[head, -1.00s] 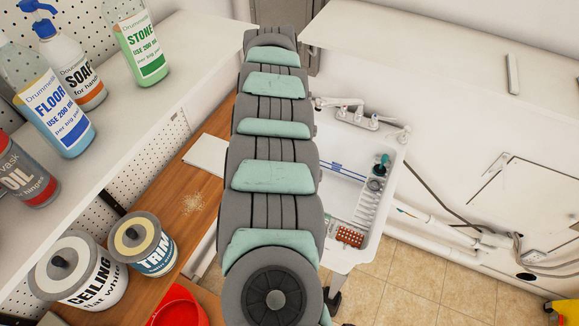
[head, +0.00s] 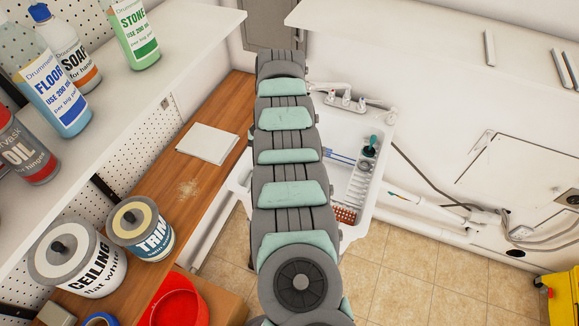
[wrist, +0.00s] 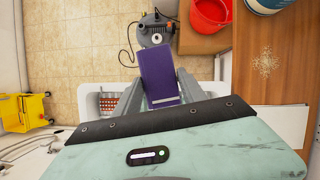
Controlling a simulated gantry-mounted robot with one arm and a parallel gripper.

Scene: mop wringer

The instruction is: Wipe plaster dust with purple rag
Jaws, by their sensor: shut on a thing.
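The purple rag (wrist: 160,70) shows in the wrist view between the fingers of my gripper (wrist: 160,88). The gripper is shut on it, and the rag extends past the fingertips. The plaster dust (head: 188,189) is a pale speckled patch on the wooden bench top (head: 165,222), in front of a white sheet or pad. In the wrist view the dust (wrist: 265,63) lies to the right, apart from the rag and gripper. My arm hides the gripper and rag in the head view.
Paint cans labelled CEILING (head: 75,258) and TRIM (head: 141,229) and a red bucket (head: 178,302) stand near the dust. A white pad (head: 208,143) lies beyond it. A shelf with bottles (head: 140,75) overhangs the left; a sink (head: 345,150) is right.

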